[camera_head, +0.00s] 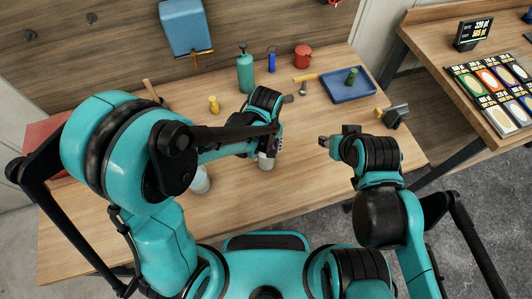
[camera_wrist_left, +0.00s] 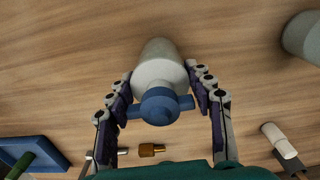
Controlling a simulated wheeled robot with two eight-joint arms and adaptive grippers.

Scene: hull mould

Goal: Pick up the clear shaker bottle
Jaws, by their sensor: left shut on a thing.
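The shaker bottle (camera_wrist_left: 157,68) has a pale, greyish body and a blue lid. In the left wrist view it is between the two fingers of my left gripper (camera_wrist_left: 158,100), which is shut on it around the lid end. In the head view the bottle's pale lower part (camera_head: 266,161) shows beneath my left gripper (camera_head: 272,143), over the middle of the table; the rest is hidden by the gripper. I cannot tell whether its base touches the table. My right gripper (camera_head: 324,142) is apart from it, to the right above the table, and its fingers are too small to read.
Another pale cylinder (camera_head: 200,180) stands to the left, partly behind my arm. The table around the bottle's front is clear.

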